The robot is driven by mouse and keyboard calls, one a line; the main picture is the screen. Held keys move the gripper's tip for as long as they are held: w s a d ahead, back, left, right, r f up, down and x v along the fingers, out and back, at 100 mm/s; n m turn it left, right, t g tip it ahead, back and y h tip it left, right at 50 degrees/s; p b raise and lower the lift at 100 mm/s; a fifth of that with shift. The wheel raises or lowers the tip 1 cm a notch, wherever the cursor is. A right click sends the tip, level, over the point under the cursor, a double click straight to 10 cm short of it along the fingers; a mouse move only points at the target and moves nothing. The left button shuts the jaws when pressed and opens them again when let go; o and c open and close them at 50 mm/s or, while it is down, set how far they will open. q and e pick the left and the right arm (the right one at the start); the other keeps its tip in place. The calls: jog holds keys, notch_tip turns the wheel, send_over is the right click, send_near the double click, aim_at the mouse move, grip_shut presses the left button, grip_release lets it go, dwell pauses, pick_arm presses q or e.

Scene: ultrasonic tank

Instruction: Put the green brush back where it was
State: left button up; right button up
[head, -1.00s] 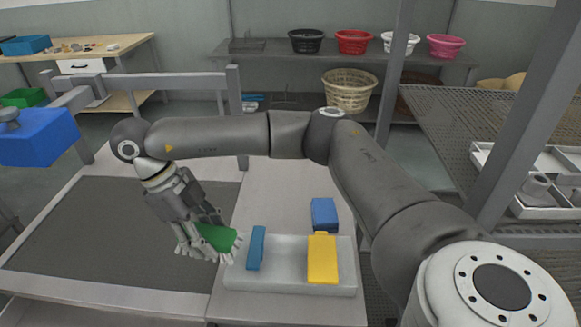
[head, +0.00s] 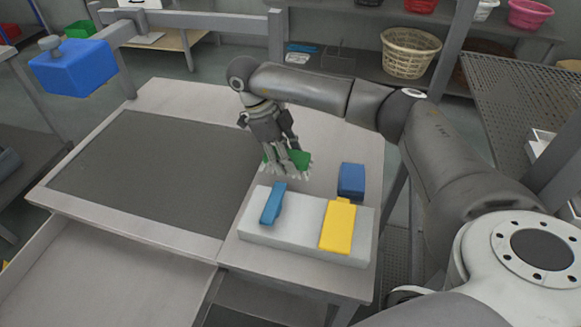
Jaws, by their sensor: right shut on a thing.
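My right gripper (head: 284,166) is shut on the green brush (head: 302,158). The fingers hide much of the brush. It is at the back edge of a pale grey block (head: 300,236), behind a blue brush (head: 272,204). I cannot tell whether the green brush touches the table. The blue brush and a yellow brush (head: 338,226) lie on the block, blue on the left and yellow on the right. My left gripper is not in view.
A blue box-like thing (head: 351,180) stands on the table just behind the block. A large dark mesh panel (head: 150,170) is set in the table to the left. A blue box (head: 72,65) is mounted on a rail. Baskets (head: 410,52) stand on shelves behind.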

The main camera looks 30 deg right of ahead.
aim_at(290, 176)
jog(key=shift+w+d+f, duration=0.2)
jog(key=shift+d+f, duration=0.15)
jog(key=shift+f, duration=0.25)
jog(key=shift+d+f, duration=0.25)
jog(key=shift+f, duration=0.8)
jog(key=shift+w+f, duration=0.1)
jog(key=shift+f, duration=0.55)
jog(key=shift+f, duration=0.2)
jog(key=o, duration=1)
jog(key=shift+c, duration=0.2)
jog(key=shift+r, duration=0.1)
